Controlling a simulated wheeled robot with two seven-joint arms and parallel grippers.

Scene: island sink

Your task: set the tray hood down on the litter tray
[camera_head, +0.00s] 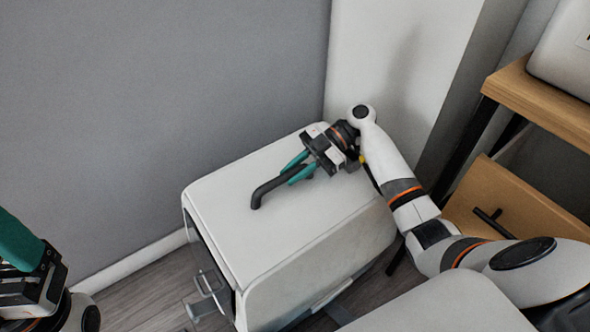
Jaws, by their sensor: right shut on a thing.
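The tray hood (250,225) is a large white box with rounded edges, a dark handle on top and a dark opening in its left end. It stands by the grey wall. My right gripper (292,171) is shut on the dark handle (266,189), with teal fingers either side of it. The litter tray is mostly hidden under the hood; a grey piece (332,295) low at its right side may be part of it. I cannot tell whether hood and tray touch. My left gripper (18,243) is partly in view at the lower left, one teal finger showing, apart from the hood.
A grey wall (150,110) and a white wall section (390,70) stand close behind the hood. A wooden shelf unit (545,100) with a dark frame is on the right. Some bare wood floor (140,300) shows at the lower left.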

